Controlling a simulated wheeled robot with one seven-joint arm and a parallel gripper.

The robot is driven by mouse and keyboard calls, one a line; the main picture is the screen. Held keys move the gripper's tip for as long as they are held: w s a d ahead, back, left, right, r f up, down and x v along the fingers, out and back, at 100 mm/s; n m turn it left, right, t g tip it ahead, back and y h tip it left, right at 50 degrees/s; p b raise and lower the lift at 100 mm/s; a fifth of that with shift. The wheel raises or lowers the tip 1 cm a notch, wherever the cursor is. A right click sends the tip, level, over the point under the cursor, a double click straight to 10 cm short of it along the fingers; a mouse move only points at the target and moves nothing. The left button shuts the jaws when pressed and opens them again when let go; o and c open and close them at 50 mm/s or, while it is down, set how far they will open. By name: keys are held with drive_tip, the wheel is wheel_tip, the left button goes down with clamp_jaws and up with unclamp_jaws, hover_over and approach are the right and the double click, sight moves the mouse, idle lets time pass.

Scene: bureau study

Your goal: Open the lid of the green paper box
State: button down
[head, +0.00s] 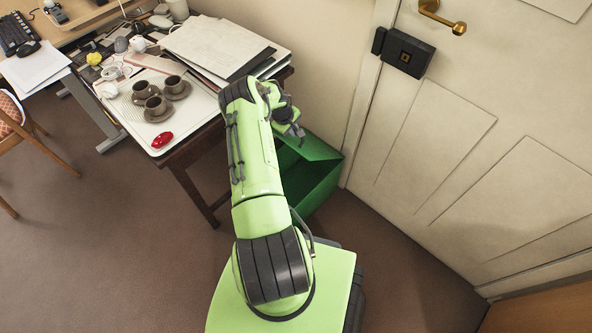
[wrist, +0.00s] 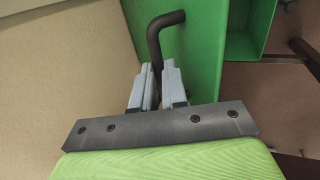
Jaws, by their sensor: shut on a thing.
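The green paper box (head: 318,188) stands on the floor between the table and the door, partly hidden behind my arm. Its lid (head: 318,147) is raised, and part of the dark green inside shows below it. In the wrist view the lid (wrist: 198,50) is a green panel with a dark bent handle (wrist: 165,20). The box's open inside (wrist: 248,25) shows at the upper right. My gripper (wrist: 157,72) is shut on the handle, with a finger on each side of it. In the head view my gripper (head: 297,130) is at the lid's left side.
A table left of the box holds a white tray (head: 128,118) with brown cups, saucers and a red object (head: 162,140). Papers and folders (head: 220,50) lie at its back. A closed cream door (head: 460,130) stands at the right. The brown floor at the front left is clear.

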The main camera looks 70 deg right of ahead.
drive_tip(key=shift+s+d, duration=0.1)
drive_tip(key=shift+s+d+r+b, duration=0.35)
drive_tip(key=shift+d+r+b, duration=0.15)
drive_tip(key=shift+d+b, duration=0.15)
drive_tip(key=shift+s+d+r+b, duration=0.3)
drive_tip(key=shift+d+r+b, duration=0.2)
drive_tip(key=shift+d, duration=0.15)
drive_tip(key=shift+s+d+r+b, duration=0.35)
drive_tip(key=shift+d+r+b, duration=0.15)
drive_tip(key=shift+d+b, duration=0.15)
drive_tip(key=c, duration=0.7)
unclamp_jaws()
drive_tip(key=shift+w, duration=0.1)
drive_tip(key=p+v, duration=0.1)
drive_tip(key=v, duration=0.1)
drive_tip(key=a+p+v, duration=0.1)
drive_tip(key=p+v, duration=0.3)
drive_tip(key=shift+w+a+f, duration=0.15)
drive_tip(key=shift+w+a, duration=0.05)
drive_tip(key=shift+w, duration=0.15)
drive_tip(key=shift+w+a+p, duration=0.1)
drive_tip(key=shift+a+p, duration=0.15)
drive_tip(key=shift+p, duration=0.15)
